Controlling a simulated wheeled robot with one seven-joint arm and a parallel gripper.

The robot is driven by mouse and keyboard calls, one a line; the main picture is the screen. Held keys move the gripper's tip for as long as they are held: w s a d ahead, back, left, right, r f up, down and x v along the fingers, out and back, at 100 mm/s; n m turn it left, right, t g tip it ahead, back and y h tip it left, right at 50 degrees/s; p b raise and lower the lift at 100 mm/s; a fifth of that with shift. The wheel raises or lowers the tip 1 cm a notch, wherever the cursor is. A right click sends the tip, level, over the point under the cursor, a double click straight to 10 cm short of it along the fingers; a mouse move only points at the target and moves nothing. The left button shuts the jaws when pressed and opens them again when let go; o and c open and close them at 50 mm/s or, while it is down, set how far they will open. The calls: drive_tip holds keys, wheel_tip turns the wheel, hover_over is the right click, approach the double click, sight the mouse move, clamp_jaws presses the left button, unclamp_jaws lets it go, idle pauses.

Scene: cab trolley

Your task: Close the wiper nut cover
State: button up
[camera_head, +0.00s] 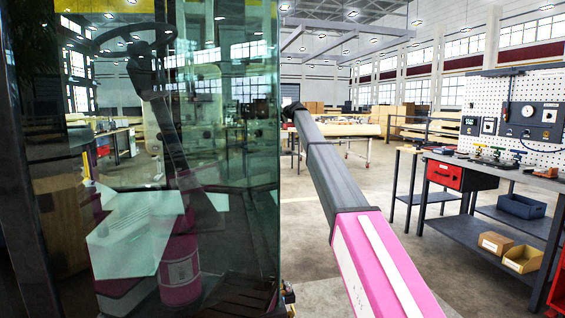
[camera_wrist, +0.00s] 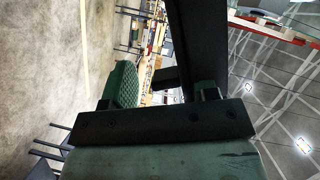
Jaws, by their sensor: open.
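I cannot make out the wiper nut cover in either view. In the head view a large glass pane (camera_head: 240,180) with a dark frame fills the left side. A long black and pink bar (camera_head: 375,265) with a white stripe runs up the middle; I cannot tell which part it is. In the wrist view my gripper (camera_wrist: 165,82) is open, with a green textured finger at left and the other finger partly hidden at right. A long dark beam (camera_wrist: 190,45) runs up from between the fingers, close to the right one. I cannot tell whether they touch.
A steering wheel (camera_head: 135,38) shows in the glass. A workbench (camera_head: 485,172) with a pegboard (camera_head: 538,100) and a red drawer stands at right. Cardboard bins (camera_head: 522,258) and a blue bin (camera_head: 522,206) sit on its lower shelves. Open floor lies between bar and bench.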

drive_tip(key=s+a+f+m+t+y, duration=0.1)
drive_tip(key=a+f+m+t, duration=0.15)
drive_tip(key=m, duration=0.35)
drive_tip(key=a+f+m+t+y, duration=0.1)
drive_tip(key=a+f+m, duration=0.1)
drive_tip(key=f+m, duration=0.25)
drive_tip(key=v, duration=1.2)
drive_tip(key=s+f+n+g, duration=0.2)
drive_tip(key=s+f+n, duration=0.2)
drive_tip(key=f, duration=0.9)
drive_tip(key=shift+s+d+g, duration=0.35)
drive_tip(key=shift+s+d, duration=0.05)
drive_tip(key=shift+s, duration=0.75)
drive_tip(key=w+a+r+m+t, duration=0.1)
drive_tip(key=w+r+m+t, duration=0.45)
drive_tip(key=r, duration=0.85)
drive_tip(key=w+a+r+n+g, duration=0.1)
drive_tip(key=w+a+r+g, duration=0.1)
drive_tip(key=w+a, duration=0.4)
drive_tip(key=w, duration=0.4)
drive_tip(key=shift+a, duration=0.15)
drive_tip(key=shift+w+g, duration=0.1)
drive_tip(key=shift+g, duration=0.15)
